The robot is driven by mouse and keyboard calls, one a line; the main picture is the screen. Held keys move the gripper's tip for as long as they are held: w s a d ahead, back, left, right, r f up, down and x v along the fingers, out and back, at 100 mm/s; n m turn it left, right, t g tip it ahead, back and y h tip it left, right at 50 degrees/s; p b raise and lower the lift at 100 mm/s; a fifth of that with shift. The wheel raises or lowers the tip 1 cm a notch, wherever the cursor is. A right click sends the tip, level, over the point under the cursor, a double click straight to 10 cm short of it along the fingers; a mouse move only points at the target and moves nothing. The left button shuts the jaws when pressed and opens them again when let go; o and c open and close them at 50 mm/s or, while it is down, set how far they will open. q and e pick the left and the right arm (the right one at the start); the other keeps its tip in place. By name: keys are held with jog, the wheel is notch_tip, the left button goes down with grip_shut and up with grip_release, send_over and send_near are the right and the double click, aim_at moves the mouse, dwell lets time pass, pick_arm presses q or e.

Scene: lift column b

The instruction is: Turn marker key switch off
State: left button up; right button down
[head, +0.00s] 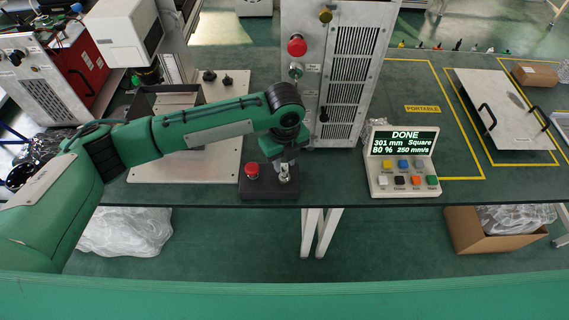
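A low dark control box (268,189) sits near the front edge of the green table. It has a red mushroom button (252,170) on its left side and a small metallic part, apparently the key switch (285,180), on its right side. My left gripper (285,168) points down right over that metallic part, close to or touching it. The wrist hides most of the fingers, so I cannot tell how far apart they are or whether they hold the key. My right gripper is not in view.
A tall grey cabinet (352,80) with a red button (297,46) stands just behind the box. A keypad console (405,165) to the right shows "DONE". A metal plate with black handles (505,112) lies far right. Bare table lies between the console and plate.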

aim_at(285, 169)
pick_arm(q)
jog(key=shift+f, duration=1.55)
jog(key=shift+c, duration=0.2)
grip_shut()
jog(key=shift+r+n+p, duration=0.2)
jog(key=shift+n+p, duration=0.3)
jog(key=shift+p, duration=0.45)
jog(key=n+p, duration=0.7)
jog(key=p, duration=0.1)
jog(key=shift+r+n, duration=0.1)
jog(key=shift+n, duration=0.2)
jog(key=shift+w+n+p, duration=0.1)
jog(key=shift+n+p, duration=1.4)
jog(key=shift+n, duration=0.2)
jog(key=shift+f, duration=0.2)
